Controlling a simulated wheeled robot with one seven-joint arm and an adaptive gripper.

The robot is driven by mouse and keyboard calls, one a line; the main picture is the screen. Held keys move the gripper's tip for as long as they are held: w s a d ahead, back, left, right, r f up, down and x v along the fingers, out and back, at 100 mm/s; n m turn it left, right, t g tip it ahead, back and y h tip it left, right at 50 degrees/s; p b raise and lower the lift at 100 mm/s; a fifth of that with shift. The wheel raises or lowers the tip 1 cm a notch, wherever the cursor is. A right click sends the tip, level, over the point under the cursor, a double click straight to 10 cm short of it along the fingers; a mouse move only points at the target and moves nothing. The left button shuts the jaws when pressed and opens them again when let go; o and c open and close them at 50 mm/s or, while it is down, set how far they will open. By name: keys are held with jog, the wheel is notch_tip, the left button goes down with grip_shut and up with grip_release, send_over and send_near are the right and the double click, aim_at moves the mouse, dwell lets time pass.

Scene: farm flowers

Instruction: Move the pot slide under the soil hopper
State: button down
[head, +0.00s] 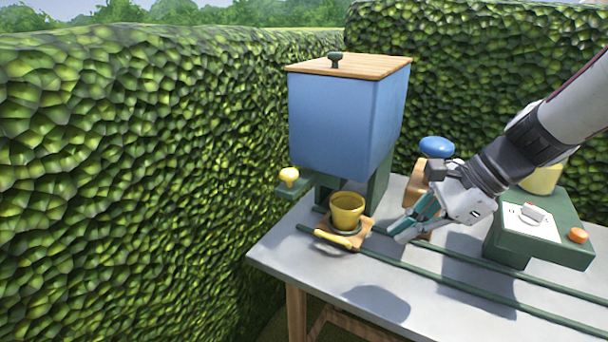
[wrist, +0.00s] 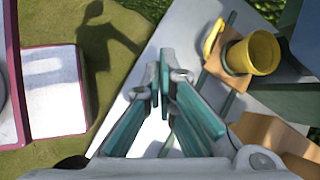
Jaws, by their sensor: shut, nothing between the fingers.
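The blue soil hopper (head: 340,120) has a wooden lid and green legs and stands at the back of the grey table. The pot slide (head: 362,235) is a small wooden plate with a yellow handle (head: 333,239), near the left end of two green rails. A yellow pot (head: 347,210) stands upright on it, at the hopper's lower front. Whether the pot is directly under the hopper's outlet cannot be told. The slide (wrist: 236,82) and pot (wrist: 256,53) also show in the wrist view. My gripper (head: 402,234) is shut and empty, right of the slide and apart from it.
A yellow knob (head: 289,176) sits on a green plate left of the hopper. A blue knob (head: 436,147) stands behind my gripper. At right is a green box (head: 510,245) with a white switch panel and an orange button (head: 578,235). Hedges enclose the table.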

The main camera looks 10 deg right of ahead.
aim_at(338, 239)
jog(key=w+d+f+m+t+b, duration=0.1)
jog(key=w+d+f+m, duration=0.4)
jog(key=w+m, duration=0.1)
jog(key=b+x, duration=0.2)
jog(key=x, duration=0.8)
jog(key=shift+w+f+b, duration=0.1)
jog(key=shift+f+b, duration=0.15)
jog(key=shift+b, duration=0.15)
jog(key=shift+w+a, duration=0.6)
jog(key=shift+a, duration=0.3)
jog(key=shift+w+a+f, duration=0.15)
jog(key=shift+w+a, duration=0.25)
jog(key=shift+a, duration=0.25)
jog(key=w+a, duration=0.1)
jog(key=a, duration=0.1)
jog(key=w+a, duration=0.2)
